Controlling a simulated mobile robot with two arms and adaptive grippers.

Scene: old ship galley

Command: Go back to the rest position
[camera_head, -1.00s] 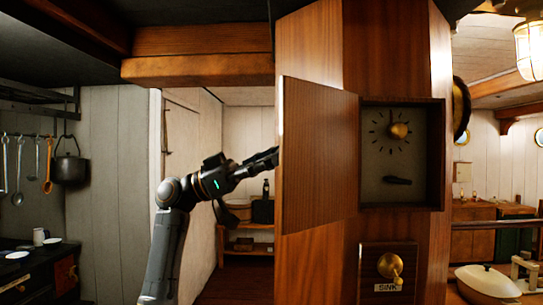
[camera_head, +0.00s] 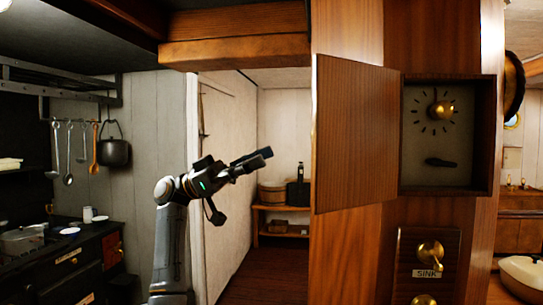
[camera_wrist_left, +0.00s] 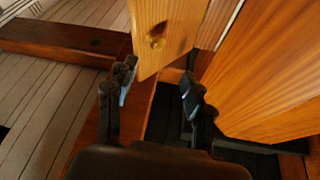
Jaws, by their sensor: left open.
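My left gripper (camera_head: 254,160) is raised to the left of the open cabinet door, with a clear gap between them in the head view. It is open and empty, and its two fingers also show spread apart in the left wrist view (camera_wrist_left: 158,90). The wooden cabinet door (camera_head: 345,135) stands swung open to the left. The open cabinet (camera_head: 450,178) behind it shows a dial with a brass knob (camera_head: 442,110) and a small dark handle (camera_head: 443,162). My right gripper is in neither view.
A panel marked SINK with a brass knob (camera_head: 430,252) sits below the cabinet. At the left are a black stove (camera_head: 70,270), a hanging pot (camera_head: 114,151) and several utensils. A shelf (camera_head: 283,208) with containers stands in the alcove behind my gripper.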

